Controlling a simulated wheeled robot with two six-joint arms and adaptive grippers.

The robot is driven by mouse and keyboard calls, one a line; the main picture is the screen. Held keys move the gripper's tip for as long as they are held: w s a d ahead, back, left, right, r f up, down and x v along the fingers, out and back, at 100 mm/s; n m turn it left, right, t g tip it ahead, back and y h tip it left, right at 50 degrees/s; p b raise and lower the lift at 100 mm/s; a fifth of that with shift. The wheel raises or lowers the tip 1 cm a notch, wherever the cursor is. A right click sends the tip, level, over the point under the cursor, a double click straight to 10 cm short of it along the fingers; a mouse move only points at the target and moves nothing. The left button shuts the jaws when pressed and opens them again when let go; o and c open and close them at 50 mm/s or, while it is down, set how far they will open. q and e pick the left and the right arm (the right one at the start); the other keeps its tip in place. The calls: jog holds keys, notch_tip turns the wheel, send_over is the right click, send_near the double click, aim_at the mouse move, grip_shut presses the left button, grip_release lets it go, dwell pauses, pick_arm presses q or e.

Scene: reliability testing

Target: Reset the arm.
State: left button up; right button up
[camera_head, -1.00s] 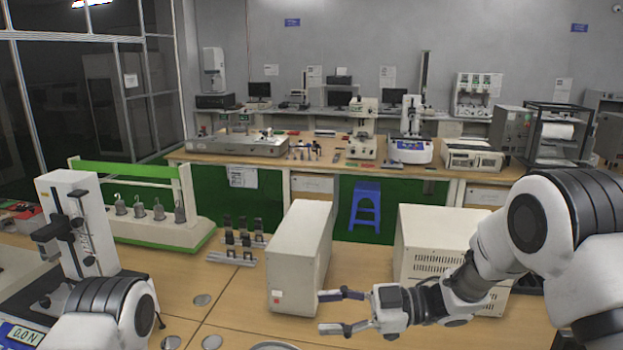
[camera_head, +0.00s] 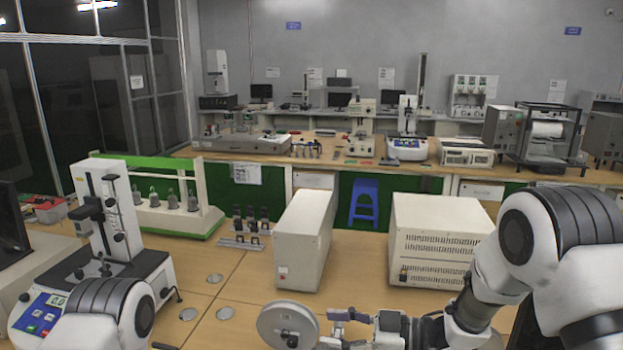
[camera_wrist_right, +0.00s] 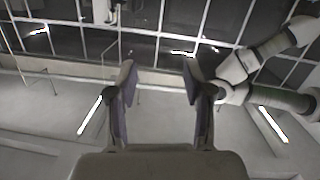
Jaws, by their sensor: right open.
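My right gripper (camera_head: 330,328) is low in the middle of the head view, at the near side of the wooden bench (camera_head: 235,290). Its fingers are apart. The right wrist view shows the same gripper (camera_wrist_right: 158,80) with two dark fingers spread and nothing between them. My right arm (camera_head: 520,240) comes in from the right and is bent. Part of my left arm (camera_head: 110,315) shows at the lower left; its gripper is out of view. A round grey disc-shaped thing (camera_head: 275,322) is beside the right fingertips; I cannot tell whether they touch.
A white box (camera_head: 305,240) and a vented box (camera_head: 440,240) stand beyond the gripper. A force tester (camera_head: 110,225) and a green-and-white weight stand (camera_head: 150,205) are on the left. A blue stool (camera_head: 363,203) is behind.

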jog(key=d+f+m+t+h, duration=0.3)
jog(key=f+m, duration=0.3)
jog(key=f, duration=0.3)
jog(key=s+d+f+m+h, duration=0.3)
jog(key=s+d+f+h, duration=0.15)
jog(key=f, duration=0.35)
jog(key=s+d+f+m+h, duration=0.3)
jog(key=s+d+f+m, duration=0.15)
jog(key=f, duration=0.25)
jog(key=s+d+f+m+g+h, duration=0.1)
jog(key=s+d+f+g+h, duration=0.15)
jog(key=s, duration=0.45)
jog(key=s+d+f+m+g+h, duration=0.1)
jog(key=s+d+f+g, duration=0.15)
jog(key=s, duration=0.45)
jog(key=s+d+f+m+g+h, duration=0.2)
jog(key=s+d, duration=0.1)
jog(key=s, duration=0.4)
pick_arm(q)
notch_tip(320, 180, down, 13)
jog(key=b, duration=1.2)
jog(key=shift+w+r, duration=0.15)
jog(key=shift+r, duration=0.05)
pick_arm(e)
notch_tip(320, 180, down, 12)
jog(key=s, duration=0.1)
jog(key=shift+d+f, duration=0.15)
jog(key=shift+d, duration=0.15)
jog(key=shift+s, duration=0.1)
